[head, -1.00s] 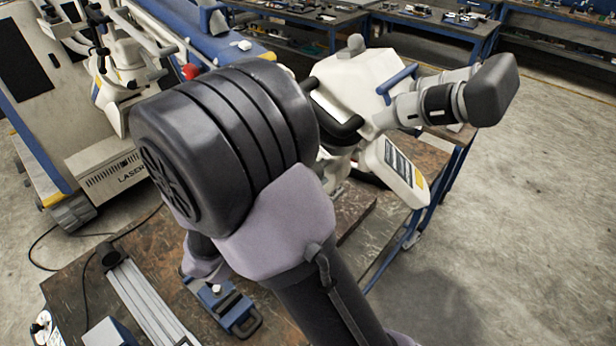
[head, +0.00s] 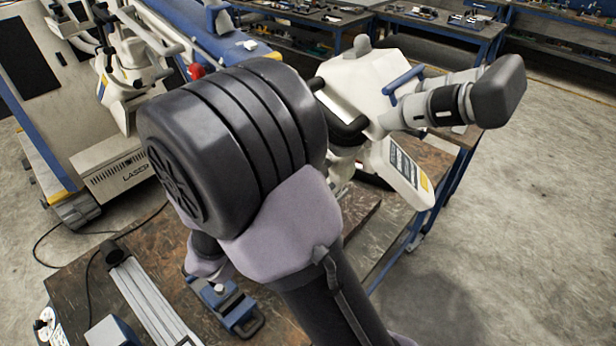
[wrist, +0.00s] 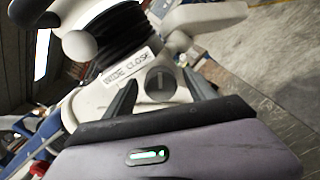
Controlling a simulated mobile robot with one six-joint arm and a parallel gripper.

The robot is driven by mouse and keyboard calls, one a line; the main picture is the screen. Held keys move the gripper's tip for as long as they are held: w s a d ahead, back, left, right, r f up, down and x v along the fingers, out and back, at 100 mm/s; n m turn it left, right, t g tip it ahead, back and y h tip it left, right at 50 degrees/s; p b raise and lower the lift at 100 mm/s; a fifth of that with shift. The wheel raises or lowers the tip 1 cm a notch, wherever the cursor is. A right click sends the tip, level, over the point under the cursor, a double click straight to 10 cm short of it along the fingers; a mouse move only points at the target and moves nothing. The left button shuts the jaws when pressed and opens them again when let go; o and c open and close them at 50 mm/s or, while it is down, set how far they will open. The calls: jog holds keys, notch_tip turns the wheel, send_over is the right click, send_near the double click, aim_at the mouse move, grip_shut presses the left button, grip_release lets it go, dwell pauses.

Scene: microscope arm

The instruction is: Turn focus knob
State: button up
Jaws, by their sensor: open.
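The microscope (head: 362,85) is a white and grey body with a dark-capped eyepiece tube (head: 495,92) pointing right, standing on the wooden bench. In the wrist view a round grey knob (wrist: 160,84) with a slot-like mark sits on the white housing, beside a label reading "WIDE CLOSE" (wrist: 127,67). My gripper (wrist: 160,77) is open, with one dark finger on each side of the knob. I cannot tell whether either finger touches it. In the head view my own arm hides the gripper and the knob.
A black bellows-like sleeve (wrist: 117,37) and pale rounded parts lie just beyond the fingers. On the bench (head: 85,290) are a metal rail (head: 150,300) and a blue clamp (head: 228,305). A large laser machine (head: 120,165) stands at left. The floor at right is clear.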

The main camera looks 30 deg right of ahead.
jog(key=p+v, duration=0.2)
jog(key=v, duration=1.5)
jog(key=shift+a, duration=0.2)
jog(key=s+d+f+m+g+y+b, duration=0.7)
jog(key=s+d+f+m+g+b, duration=0.1)
jog(key=s, duration=0.1)
jog(key=s+a+f+m+t+y+b, duration=0.2)
jog(key=s+f+m+y+b, duration=0.3)
jog(key=y, duration=0.3)
jog(key=w+a+r+m+t+y+b, duration=0.2)
jog(key=w+a+m+t+y+b, duration=0.1)
jog(key=a+m+t+y, duration=0.1)
jog(key=shift+a+r+m+t, duration=0.3)
jog(key=shift+a+m+t, duration=0.1)
jog(key=shift+m+t, duration=0.35)
